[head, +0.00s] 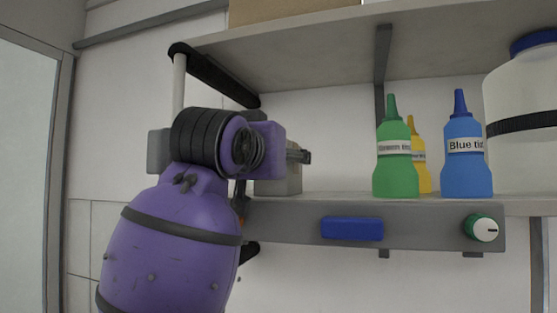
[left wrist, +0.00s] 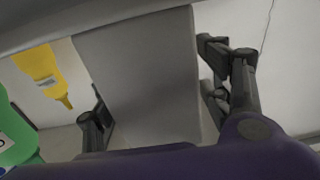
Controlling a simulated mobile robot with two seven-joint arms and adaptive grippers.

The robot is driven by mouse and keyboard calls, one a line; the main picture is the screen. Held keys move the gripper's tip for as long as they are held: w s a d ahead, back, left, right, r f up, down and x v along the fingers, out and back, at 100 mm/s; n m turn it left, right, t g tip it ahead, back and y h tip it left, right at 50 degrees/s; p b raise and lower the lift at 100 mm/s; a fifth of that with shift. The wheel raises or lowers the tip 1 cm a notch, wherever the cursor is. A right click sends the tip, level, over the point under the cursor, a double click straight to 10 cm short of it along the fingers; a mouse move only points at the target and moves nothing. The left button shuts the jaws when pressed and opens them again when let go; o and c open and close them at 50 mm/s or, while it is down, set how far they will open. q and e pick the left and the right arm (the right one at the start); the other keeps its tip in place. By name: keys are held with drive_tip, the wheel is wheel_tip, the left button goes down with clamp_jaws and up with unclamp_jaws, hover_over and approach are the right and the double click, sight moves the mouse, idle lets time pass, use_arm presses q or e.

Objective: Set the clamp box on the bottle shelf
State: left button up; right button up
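The clamp box (head: 285,184) is a plain grey block at the left end of the bottle shelf (head: 420,221). Its base appears to be at shelf level, and my purple left arm partly hides it. In the left wrist view the box (left wrist: 145,80) fills the space between the fingers of my left gripper (left wrist: 160,95). One dark finger is at each side of it. I cannot tell whether both fingers press on it. In the head view a dark fingertip of the left gripper (head: 300,156) shows at the box's upper right. My right gripper is not in view.
On the shelf stand a green bottle (head: 395,160), a yellow bottle (head: 424,178), a blue bottle (head: 466,165) and a large white container (head: 525,115). Shelf room is free between box and green bottle. An upper shelf (head: 310,58) overhangs. The front carries a blue plate (head: 352,228) and a knob (head: 483,229).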

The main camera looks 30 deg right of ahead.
use_arm(q)
drive_tip(key=shift+s+a, duration=0.1)
drive_tip(key=shift+a, duration=0.05)
idle(0.5)
drive_tip(key=shift+v, duration=3.8)
